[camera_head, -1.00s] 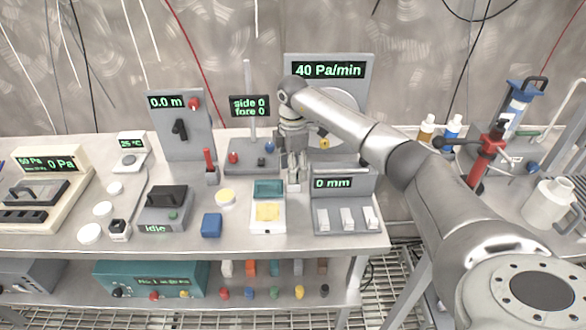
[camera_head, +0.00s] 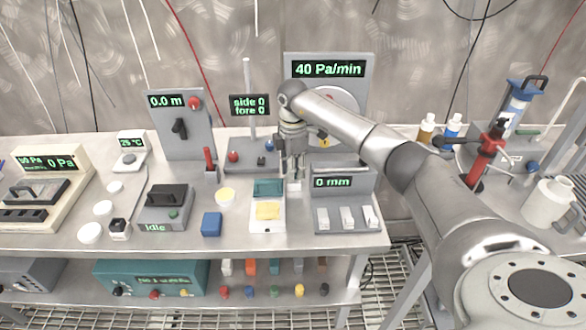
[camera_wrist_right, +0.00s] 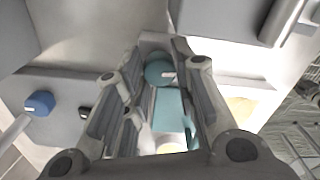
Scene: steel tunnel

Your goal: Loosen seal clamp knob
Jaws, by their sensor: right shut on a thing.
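My right gripper (camera_head: 293,178) points down over the bench, in front of the 40 Pa/min panel. In the right wrist view my right gripper (camera_wrist_right: 163,78) has its fingers close on both sides of a round teal knob (camera_wrist_right: 158,68) with a small white mark, and it is shut on it. A teal plate (camera_wrist_right: 168,108) shows below the knob between the fingers. In the head view the knob is hidden by the gripper. My left gripper is in neither view.
The 40 Pa/min panel (camera_head: 362,75) stands behind the gripper. The 0 mm box (camera_head: 340,200) is close on its right, and a post device with a blue knob (camera_head: 269,145) is on its left. A tray with a yellow pad (camera_head: 267,211) lies in front.

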